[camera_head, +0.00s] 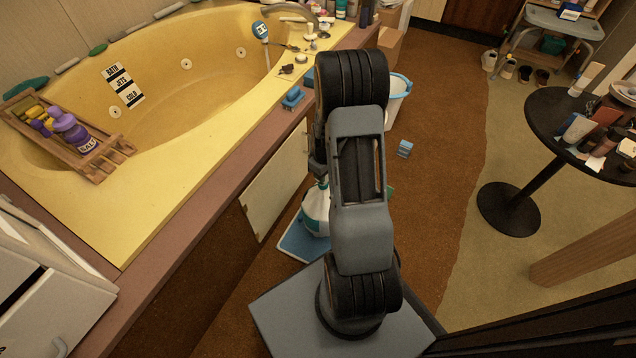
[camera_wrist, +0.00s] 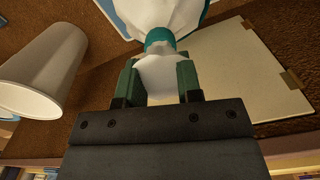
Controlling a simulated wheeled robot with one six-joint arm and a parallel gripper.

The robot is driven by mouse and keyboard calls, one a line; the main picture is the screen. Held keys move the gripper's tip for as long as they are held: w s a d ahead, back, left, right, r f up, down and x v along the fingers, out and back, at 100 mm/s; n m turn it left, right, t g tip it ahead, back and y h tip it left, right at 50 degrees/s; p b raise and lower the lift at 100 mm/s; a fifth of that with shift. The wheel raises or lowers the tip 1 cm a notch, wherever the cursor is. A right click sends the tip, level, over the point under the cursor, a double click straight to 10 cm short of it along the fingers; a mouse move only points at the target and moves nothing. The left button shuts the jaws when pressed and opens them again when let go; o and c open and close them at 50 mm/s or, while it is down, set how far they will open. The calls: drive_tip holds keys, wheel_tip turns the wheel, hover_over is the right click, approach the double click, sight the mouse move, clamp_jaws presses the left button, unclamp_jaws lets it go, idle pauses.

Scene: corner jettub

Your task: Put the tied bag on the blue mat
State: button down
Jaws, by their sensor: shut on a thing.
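The tied bag (camera_head: 316,208) is white with teal parts and hangs beside my arm in the head view. In the wrist view the bag (camera_wrist: 165,14) shows a teal tie around its neck. My gripper (camera_wrist: 158,78) is shut on the white gathered end above the tie, one green finger on each side. The blue mat (camera_head: 296,246) lies on the brown floor by the tub's side, partly hidden by my arm and the bag. The bag's lower end overlaps the mat in the head view; I cannot tell whether they touch.
The yellow corner tub (camera_head: 190,95) with its brown ledge stands left. A pale panel (camera_head: 275,190) leans or sits at its side. A white bin (camera_head: 397,98) stands behind my arm. A blue block (camera_head: 405,149) lies on the carpet. A round black table (camera_head: 560,125) stands right.

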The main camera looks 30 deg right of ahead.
drive_tip(key=shift+w+f, duration=0.15)
drive_tip(key=shift+f, duration=0.1)
drive_tip(key=shift+w+a+f+b, duration=0.15)
drive_tip(key=shift+f+b, duration=0.65)
drive_tip(key=shift+f, duration=0.1)
drive_tip(key=shift+w+a+f+b, duration=0.1)
drive_tip(key=shift+f+b, duration=0.7)
drive_tip(key=shift+f, duration=0.05)
drive_tip(key=shift+f, duration=0.15)
drive_tip(key=c, duration=0.8)
unclamp_jaws()
